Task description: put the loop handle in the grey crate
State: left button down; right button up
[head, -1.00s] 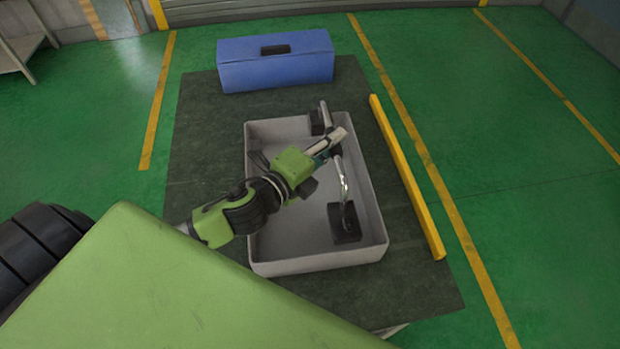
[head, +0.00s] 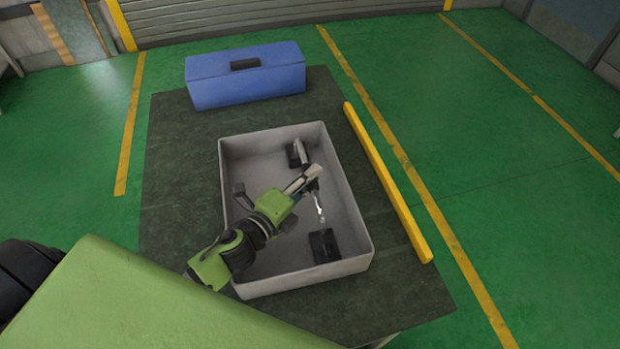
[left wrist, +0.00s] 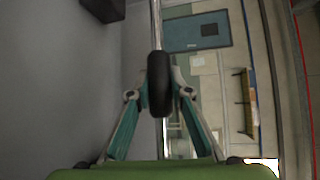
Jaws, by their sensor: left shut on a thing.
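The loop handle (head: 319,207) is a shiny metal bar with a black block at each end. It lies within the outline of the grey crate (head: 231,180) in the head view; whether it touches the floor of the crate I cannot tell. My left gripper (head: 314,173) is shut on the handle's middle, reaching in over the crate from the lower left. In the left wrist view, the fingers (left wrist: 158,92) close on a black grip on the handle's bar (left wrist: 155,22). The gripper hides part of the bar. My right gripper is not in view.
The crate stands on a dark table (head: 180,180). A yellow bar (head: 388,182) lies along the right side. Bare table shows left of the crate.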

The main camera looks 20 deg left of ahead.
pick_arm(q)
jog(key=shift+r, duration=0.15)
jog(key=c, duration=2.2)
grip_release()
jog(key=shift+f, duration=0.25)
jog(key=shift+c, duration=0.2)
jog(key=o, duration=0.4)
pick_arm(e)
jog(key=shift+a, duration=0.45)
pick_arm(q)
jog(key=shift+r, duration=0.15)
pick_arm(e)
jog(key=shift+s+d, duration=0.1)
